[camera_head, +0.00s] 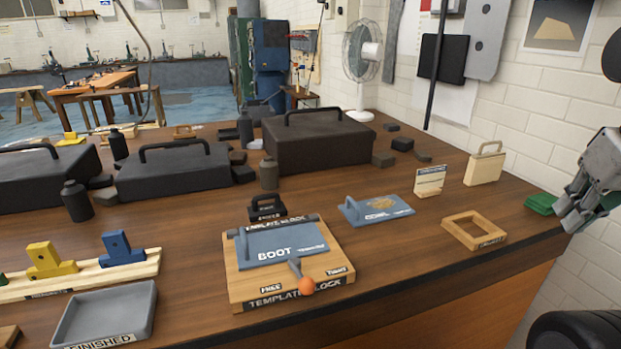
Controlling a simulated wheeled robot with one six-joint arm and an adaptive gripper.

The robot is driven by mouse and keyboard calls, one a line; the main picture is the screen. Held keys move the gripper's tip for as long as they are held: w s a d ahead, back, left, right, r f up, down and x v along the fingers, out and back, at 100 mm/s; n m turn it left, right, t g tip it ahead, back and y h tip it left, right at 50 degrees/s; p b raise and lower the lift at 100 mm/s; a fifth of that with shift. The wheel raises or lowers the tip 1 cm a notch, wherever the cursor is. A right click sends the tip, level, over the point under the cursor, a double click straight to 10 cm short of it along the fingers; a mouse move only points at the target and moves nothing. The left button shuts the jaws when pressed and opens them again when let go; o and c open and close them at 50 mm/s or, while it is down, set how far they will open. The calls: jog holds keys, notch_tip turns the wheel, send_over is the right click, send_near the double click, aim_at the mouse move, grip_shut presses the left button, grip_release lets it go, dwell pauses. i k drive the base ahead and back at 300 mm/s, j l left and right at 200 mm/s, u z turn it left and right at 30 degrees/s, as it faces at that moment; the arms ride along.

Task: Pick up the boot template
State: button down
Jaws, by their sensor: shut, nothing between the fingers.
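The boot template (268,244) is a flat blue-grey plate marked BOOT. It lies on the wooden template block (240,290), with a handle rising at its left end. The block has a lever with an orange knob (306,286) at its front, between labels that seem to read FREE and TIGHT. My gripper (572,218) is at the right edge of the view, pointing down, shut and empty. It is far to the right of the template and touches nothing that I can make out, beside a green block (541,204).
A second blue plate with a handle (376,208) lies right of the block. A wooden frame (474,231), a small sign stand (430,180) and a wooden handled block (485,166) stand further right. A grey FINISHED tray (104,313) is at front left. Dark cases (318,143) line the back.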

aim_at(260, 250)
jog(key=i+l+u, duration=0.1)
jog(key=u, duration=0.3)
jog(key=i+l+u, duration=0.1)
jog(key=l+u, duration=0.15)
jog(key=u, duration=0.2)
